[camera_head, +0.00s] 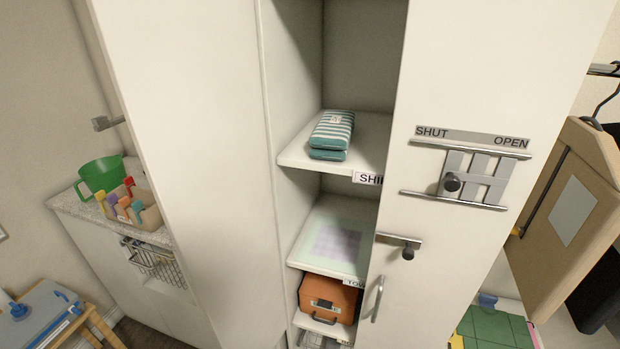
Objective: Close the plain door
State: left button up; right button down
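The cabinet has a tall plain white door panel (190,170) on the left, with no label or latch on the face I see. It stands open, swung out to the left of the shelves. A grey metal fitting (107,122) sticks out past its left edge. The right white panel (450,70) carries a SHUT/OPEN sliding latch (472,178), a small dark-knobbed latch (407,248) and a bar handle (377,299). Neither of my grippers is in view.
Open shelves hold folded striped cloths (332,132) and an orange box (328,298). Left of the plain door, a counter (65,203) bears a green jug (100,177) and a bottle caddy (147,213).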

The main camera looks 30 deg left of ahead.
aim_at(185, 76)
jog(key=j+z, duration=0.2)
jog(key=j, duration=0.45)
jog(key=j+z, duration=0.15)
jog(key=j, duration=0.45)
jog(key=k+j+z, duration=0.2)
jog(key=j, duration=0.45)
jog(key=j+z, duration=0.2)
jog(key=j, duration=0.45)
